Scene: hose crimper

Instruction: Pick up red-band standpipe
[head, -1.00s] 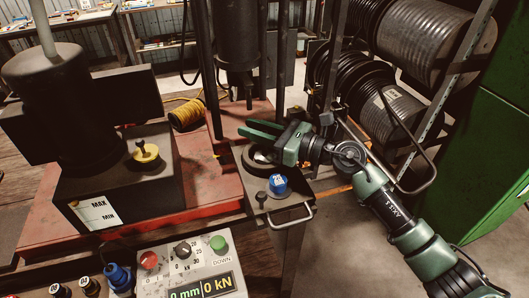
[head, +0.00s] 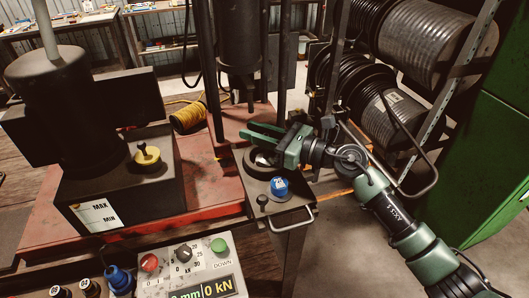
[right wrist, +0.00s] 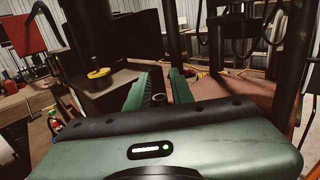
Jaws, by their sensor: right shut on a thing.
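My right gripper (head: 250,132) is over the small dark stand with the round top, near the middle of the head view. Its two green fingers point left with a narrow gap between them. In the right wrist view the fingers (right wrist: 160,88) are closed around a small dark round end (right wrist: 159,98). Most of that held thing is hidden, and no red band shows on it. I cannot make out a red-band standpipe in either view. My left gripper is not in view.
The small stand has a blue cap (head: 279,187) and a front handle (head: 292,219). A press column stands just behind the gripper. A dark tank with a yellow cap (head: 147,156) is at left, a control box (head: 194,263) in front. Hose reels (head: 435,45) stand at right.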

